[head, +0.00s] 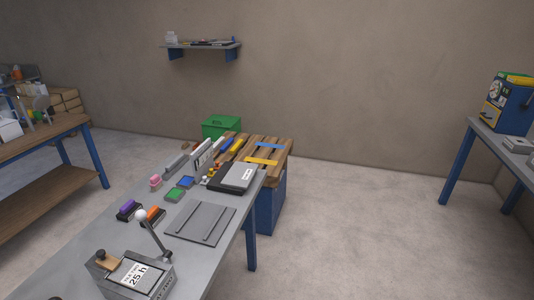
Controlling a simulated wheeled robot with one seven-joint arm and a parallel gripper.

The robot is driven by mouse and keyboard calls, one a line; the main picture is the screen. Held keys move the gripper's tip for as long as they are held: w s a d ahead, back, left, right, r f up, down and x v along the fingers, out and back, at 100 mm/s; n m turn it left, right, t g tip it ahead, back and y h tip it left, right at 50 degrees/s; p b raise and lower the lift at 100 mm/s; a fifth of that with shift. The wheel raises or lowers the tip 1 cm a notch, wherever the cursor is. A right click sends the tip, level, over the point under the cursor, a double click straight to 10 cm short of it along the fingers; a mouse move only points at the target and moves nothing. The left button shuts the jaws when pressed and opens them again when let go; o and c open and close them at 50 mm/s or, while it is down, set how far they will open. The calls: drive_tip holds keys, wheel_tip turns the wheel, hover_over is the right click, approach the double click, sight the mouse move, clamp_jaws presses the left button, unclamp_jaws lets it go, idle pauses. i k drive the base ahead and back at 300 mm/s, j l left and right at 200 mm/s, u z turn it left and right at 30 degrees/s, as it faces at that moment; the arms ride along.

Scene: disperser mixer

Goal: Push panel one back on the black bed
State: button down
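The black bed (216,182) lies flat near the far right end of the grey workbench. A grey panel (235,177) with a white label (247,174) lies on it, towards its right side. The label is too small to read, so I cannot tell if this is panel one. The panel covers much of the bed, so how the two edges line up is unclear. My gripper is not in view.
On the grey workbench (85,247), a grey plate with two rails (200,222) lies nearer me. A lever device marked "25 h" (135,275) stands in front. Small coloured blocks and upright grey pieces stand left of the bed. A wooden-topped blue bench (271,190) stands behind.

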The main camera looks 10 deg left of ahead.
sight(240, 176)
drive_tip(key=i+u, duration=0.2)
drive_tip(key=i, duration=0.4)
drive_tip(key=i+l+u, duration=0.15)
drive_tip(key=i, duration=0.45)
drive_tip(key=i+j+u, duration=0.1)
drive_tip(key=i+u, duration=0.15)
drive_tip(key=u, duration=0.2)
drive_tip(key=i+u, duration=0.2)
drive_tip(key=u, duration=0.25)
drive_tip(key=i+u, duration=0.25)
drive_tip(key=u, duration=0.25)
drive_tip(key=i+l+u, duration=0.15)
drive_tip(key=u, duration=0.3)
drive_tip(key=i+l, duration=0.05)
drive_tip(key=i, duration=0.05)
